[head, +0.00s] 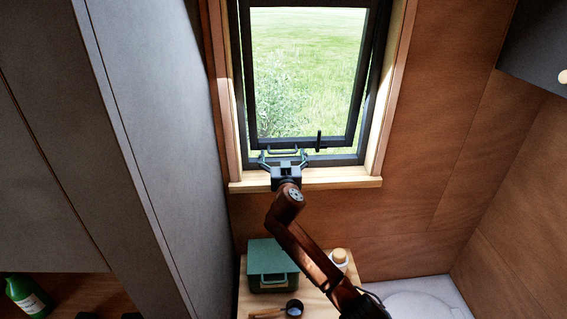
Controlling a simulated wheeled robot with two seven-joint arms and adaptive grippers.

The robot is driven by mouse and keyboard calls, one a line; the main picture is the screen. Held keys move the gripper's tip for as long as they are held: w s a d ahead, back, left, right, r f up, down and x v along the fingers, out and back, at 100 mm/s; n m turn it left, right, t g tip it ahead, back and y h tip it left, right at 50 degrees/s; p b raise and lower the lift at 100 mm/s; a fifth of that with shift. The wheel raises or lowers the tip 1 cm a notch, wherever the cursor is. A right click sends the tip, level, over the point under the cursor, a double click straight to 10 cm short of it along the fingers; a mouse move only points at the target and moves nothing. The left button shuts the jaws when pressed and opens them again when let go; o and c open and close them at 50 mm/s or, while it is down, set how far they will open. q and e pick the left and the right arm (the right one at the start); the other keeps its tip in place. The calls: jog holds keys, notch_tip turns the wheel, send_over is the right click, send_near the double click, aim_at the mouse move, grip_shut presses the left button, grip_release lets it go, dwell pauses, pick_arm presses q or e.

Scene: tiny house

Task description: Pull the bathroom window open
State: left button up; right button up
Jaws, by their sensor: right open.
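The bathroom window (351,141) is a black-framed sash set in a wooden surround, with green grass showing through the glass. The sash looks slightly ajar, with a narrow bright gap between its lower rail and the black outer frame (340,160). A short dark upright lever (319,140) stands at the lower rail, right of my right gripper. My right gripper (283,154) is open at the lower left of the window, above the sill. A thin dark bar (283,150) shows between its fingers; I cannot tell whether they touch it. My left gripper is not in view.
A wooden sill (335,178) juts out below the window. A tall grey cabinet (150,120) stands close on the left. A green bottle (27,295) stands lower left.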

jog(key=s, duration=1.1)
jog(key=shift+s, duration=0.25)
jog(key=shift+c, duration=0.3)
